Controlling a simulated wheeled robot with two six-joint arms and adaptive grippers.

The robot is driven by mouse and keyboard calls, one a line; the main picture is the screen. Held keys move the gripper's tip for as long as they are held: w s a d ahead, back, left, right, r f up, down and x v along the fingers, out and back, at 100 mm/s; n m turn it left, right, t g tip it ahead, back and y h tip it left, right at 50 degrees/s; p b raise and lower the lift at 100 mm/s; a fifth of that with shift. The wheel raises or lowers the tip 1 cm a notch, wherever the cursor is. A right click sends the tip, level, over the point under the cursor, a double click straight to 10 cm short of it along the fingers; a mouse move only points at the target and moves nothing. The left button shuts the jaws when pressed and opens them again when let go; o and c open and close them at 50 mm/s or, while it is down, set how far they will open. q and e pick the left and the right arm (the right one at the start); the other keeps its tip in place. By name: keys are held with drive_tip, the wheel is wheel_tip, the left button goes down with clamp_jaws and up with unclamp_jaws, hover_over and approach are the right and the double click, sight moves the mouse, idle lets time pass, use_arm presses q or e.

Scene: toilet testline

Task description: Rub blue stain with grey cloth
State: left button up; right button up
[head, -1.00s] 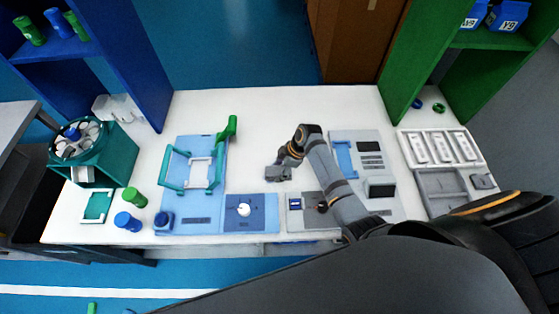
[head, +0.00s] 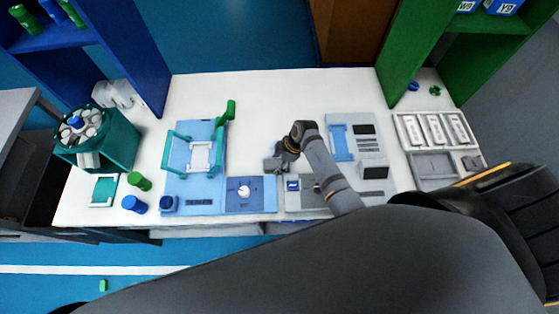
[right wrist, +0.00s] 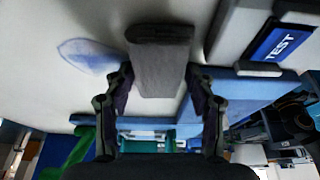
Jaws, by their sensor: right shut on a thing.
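My right gripper (head: 276,160) is over the white table in the head view, right of the blue tray. It is shut on the grey cloth (right wrist: 160,65), which sits between its two fingers in the right wrist view. The cloth also shows in the head view (head: 270,166) as a small grey patch at the fingertips. The blue stain (right wrist: 88,55) is a pale blue smear on the white surface, left of the cloth in the right wrist view. I cannot tell whether the cloth touches the table. In the head view I cannot make out the stain. My left gripper is not in view.
A light blue tray with a teal frame (head: 198,155) stands left of the gripper. A blue pad (head: 262,205) and a grey unit with a TEST label (right wrist: 275,45) lie close to the gripper. The back of the white table (head: 270,100) is clear.

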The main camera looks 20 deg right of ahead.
sight(269, 158)
drive_tip(key=shift+s+a, duration=0.15)
drive_tip(key=shift+a, duration=0.65)
drive_tip(key=shift+d, duration=0.1)
drive_tip(key=shift+w+f, duration=0.1)
drive_tip(key=shift+w, duration=0.25)
drive_tip(key=w, duration=0.1)
drive_tip(key=w+a+b, duration=0.1)
drive_tip(key=w, duration=0.1)
drive_tip(key=shift+w+b, duration=0.2)
drive_tip(key=shift+b, duration=0.1)
drive_tip(key=shift+w+d, duration=0.15)
drive_tip(key=shift+w, duration=0.1)
drive_tip(key=shift+w+d, duration=0.1)
drive_tip(key=shift+d, duration=0.2)
drive_tip(key=shift+d+r, duration=0.2)
drive_tip(key=shift+d, duration=0.1)
drive_tip(key=w+b, duration=0.3)
drive_tip(key=shift+w+d+f, duration=0.2)
drive_tip(key=shift+d+f, duration=0.05)
drive_tip(key=shift+d, duration=0.05)
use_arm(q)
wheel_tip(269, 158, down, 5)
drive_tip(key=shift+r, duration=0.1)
use_arm(e)
drive_tip(key=shift+w+d+r, duration=0.15)
